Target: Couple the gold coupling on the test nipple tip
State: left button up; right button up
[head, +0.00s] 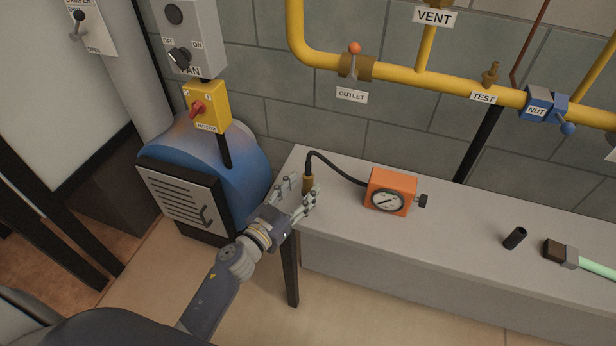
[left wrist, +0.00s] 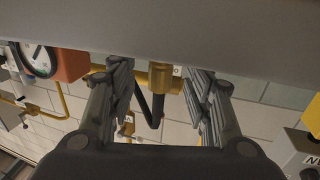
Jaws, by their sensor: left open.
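The gold coupling (head: 308,184) is on the end of a black hose (head: 335,166) at the left end of the grey bench. The hose runs to an orange gauge box (head: 391,191). My left gripper (head: 303,190) is open, with its fingers at the coupling. In the left wrist view the coupling (left wrist: 161,77) shows between the two spread fingers (left wrist: 160,88), with a gap on each side. The brass test nipple (head: 490,74) stands on the yellow pipe above the TEST label, and nothing is on its tip. My right gripper is not in view.
A black cylinder (head: 515,238) and a green-handled brush (head: 562,254) are on the bench (head: 450,236). A blue motor housing (head: 240,165) stands left.

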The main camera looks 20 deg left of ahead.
aim_at(305, 184)
pick_arm(q)
jog(key=x, duration=0.3)
jog(key=shift+w+r, duration=0.1)
jog(key=shift+w, duration=0.15)
grip_shut()
